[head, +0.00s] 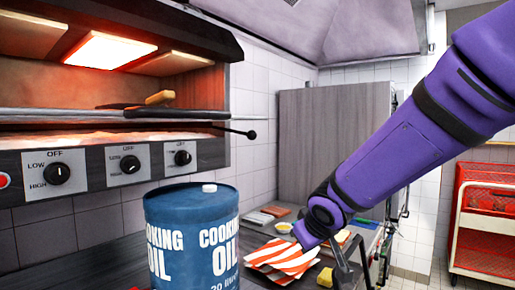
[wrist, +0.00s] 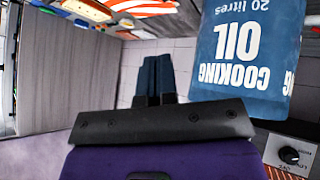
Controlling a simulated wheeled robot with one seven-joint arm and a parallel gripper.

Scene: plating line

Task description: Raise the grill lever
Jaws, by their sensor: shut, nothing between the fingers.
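The grill lever (head: 250,134) is a thin dark rod with a black ball end. It sticks out to the right from the grill's (head: 110,150) front edge, above the control panel, and looks close to level. I cannot make it out in the wrist view. My gripper (wrist: 156,78) shows its two dark fingers side by side, shut and empty. In the head view my purple arm comes down from the upper right to the counter, right of and below the lever, well apart from it.
A blue cooking oil drum (head: 190,235) stands in front of the grill, left of my arm; it looms large in the wrist view (wrist: 245,50). A red-striped cloth (head: 280,258) lies on the counter. A grey cabinet (head: 330,145) stands behind, and a red crate rack (head: 485,220) at right.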

